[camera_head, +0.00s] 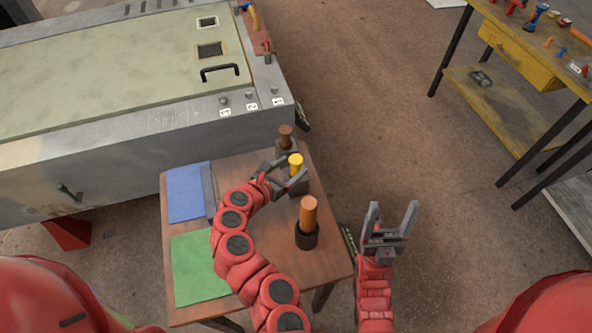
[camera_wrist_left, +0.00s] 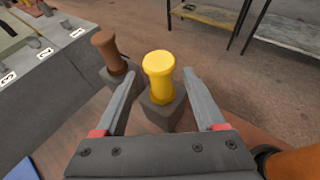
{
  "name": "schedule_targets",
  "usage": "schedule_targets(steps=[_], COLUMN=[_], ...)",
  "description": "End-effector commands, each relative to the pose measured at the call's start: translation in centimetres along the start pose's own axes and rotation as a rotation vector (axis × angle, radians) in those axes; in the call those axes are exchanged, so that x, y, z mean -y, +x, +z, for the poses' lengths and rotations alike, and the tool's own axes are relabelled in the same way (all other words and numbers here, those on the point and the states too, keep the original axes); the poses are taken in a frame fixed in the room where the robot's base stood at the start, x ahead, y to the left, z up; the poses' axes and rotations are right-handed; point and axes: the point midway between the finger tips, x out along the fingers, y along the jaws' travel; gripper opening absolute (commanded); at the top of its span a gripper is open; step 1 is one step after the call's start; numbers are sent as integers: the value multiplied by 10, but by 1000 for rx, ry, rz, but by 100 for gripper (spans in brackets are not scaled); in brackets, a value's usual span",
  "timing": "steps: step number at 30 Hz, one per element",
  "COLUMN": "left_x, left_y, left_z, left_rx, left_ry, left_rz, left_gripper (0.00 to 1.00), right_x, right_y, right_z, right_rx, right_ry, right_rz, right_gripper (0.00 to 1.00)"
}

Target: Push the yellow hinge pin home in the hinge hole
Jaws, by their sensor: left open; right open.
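The yellow hinge pin (camera_head: 296,159) stands upright in a dark grey block on the small wooden table. My left gripper (camera_head: 295,167) is open, with its fingers on either side of the pin. In the left wrist view the yellow pin (camera_wrist_left: 158,80) shows between the open fingers, with a gap on each side. My right gripper (camera_head: 393,214) is open and empty over the floor, right of the table. Small grey fittings by labels 1, 2 and 3 (camera_head: 252,106) sit along the bench edge; I cannot tell which is the hinge hole.
A brown pin (camera_head: 286,136) stands behind the yellow one, and an orange pin (camera_head: 308,212) in a black holder stands in front. Blue (camera_head: 187,192) and green (camera_head: 198,267) sheets lie on the table's left. The large bench panel (camera_head: 110,75) has a black handle (camera_head: 220,71).

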Motion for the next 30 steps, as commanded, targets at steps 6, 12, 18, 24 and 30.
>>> schedule_targets(steps=[6, 12, 18, 24, 30], left_x=[1, 0, 0, 0, 0], left_y=[10, 33, 53, 58, 58], left_z=[2, 1, 1, 0, 0], left_rx=[2, 0, 0, 1, 1], left_ry=[1, 1, 1, 0, 0], left_rz=[-2, -2, -1, 0, 0], left_gripper=[72, 72, 72, 72, 61], right_x=[0, 0, 0, 0, 0], right_y=[2, 7, 10, 10, 10], right_z=[0, -1, -2, -2, -2], right_rx=[0, 0, 0, 0, 0], right_ry=[0, 0, 0, 0, 0], right_rz=[0, 0, 0, 0, 0], right_gripper=[71, 71, 71, 71, 71])
